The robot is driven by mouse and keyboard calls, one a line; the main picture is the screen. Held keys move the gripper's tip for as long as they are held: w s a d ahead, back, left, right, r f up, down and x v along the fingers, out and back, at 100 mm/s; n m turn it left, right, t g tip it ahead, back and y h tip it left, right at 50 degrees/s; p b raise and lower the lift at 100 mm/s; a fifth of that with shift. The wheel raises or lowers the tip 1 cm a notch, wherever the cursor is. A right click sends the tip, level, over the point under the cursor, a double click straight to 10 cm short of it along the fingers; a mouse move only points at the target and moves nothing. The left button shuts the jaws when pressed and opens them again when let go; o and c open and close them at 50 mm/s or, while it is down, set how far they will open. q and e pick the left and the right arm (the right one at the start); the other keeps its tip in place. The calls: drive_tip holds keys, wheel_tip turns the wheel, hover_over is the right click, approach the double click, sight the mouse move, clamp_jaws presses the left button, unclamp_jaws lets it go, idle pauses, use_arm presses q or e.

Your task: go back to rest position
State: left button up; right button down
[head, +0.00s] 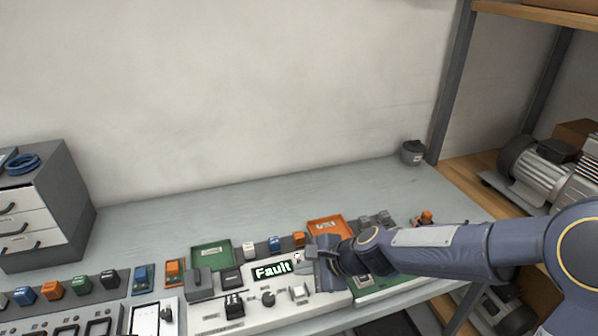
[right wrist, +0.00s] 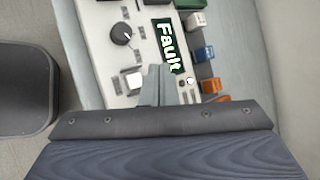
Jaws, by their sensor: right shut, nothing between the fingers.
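My right arm comes in from the right in the head view, and my right gripper (head: 312,256) is over the right end of a white control panel (head: 240,318). In the right wrist view the narrow fingers of my right gripper (right wrist: 155,84) are shut with nothing between them, beside a white square switch (right wrist: 133,80). A display reading "Fault" (head: 272,270) is lit on the panel. It also shows in the right wrist view (right wrist: 167,45). I cannot tell whether the fingertips touch the panel. My left gripper is not in view.
A green tray (head: 196,262) and an orange tray (head: 312,237) lie behind the panel with several small coloured blocks. A grey drawer cabinet (head: 68,185) stands at the left. A dark cup (head: 412,154) stands at the back right. A shelf with a compressor (head: 540,165) is at the right.

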drive_tip(key=s+d+r+n+t+h, duration=0.1)
drive_tip(key=s+d+r+n, duration=0.35)
drive_tip(key=s+d, duration=0.35)
drive_tip(key=s+d+r+n+h, duration=0.1)
drive_tip(key=s+d+r+n, duration=0.35)
drive_tip(key=s+d, duration=0.3)
drive_tip(key=s+d+f+n+h, duration=0.2)
drive_tip(key=s+d+f+n, duration=0.1)
drive_tip(key=s, duration=0.5)
drive_tip(key=shift+d+n, duration=0.5)
drive_tip(key=shift+n, duration=0.2)
